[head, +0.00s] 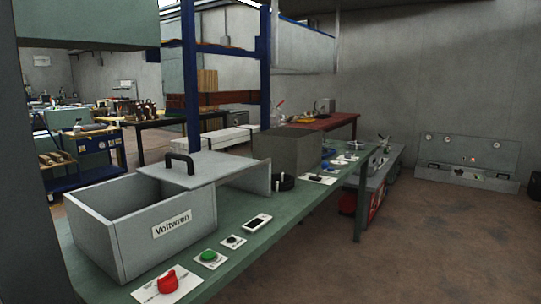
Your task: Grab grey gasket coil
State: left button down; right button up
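I cannot make out a clearly grey gasket coil in the head view. A dark round coil-like piece (283,182) sits on the green workbench (265,252), beside a grey box; I cannot tell whether it is the gasket coil. Several small items lie farther along the bench, too small to identify. Neither of my grippers is in view.
A grey open box (112,250) labelled Voltwren stands on the bench's left part, its handled lid (215,168) partly aside. Along the front edge lie a red part (167,280), a green round part (208,255) and a white-and-black device (257,222).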

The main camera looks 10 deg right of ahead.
aim_at(356, 146)
jog(key=z, duration=0.4)
jog(key=i, duration=0.55)
jog(key=z, duration=1.45)
jog(key=i, duration=4)
jog(key=u, duration=1.25)
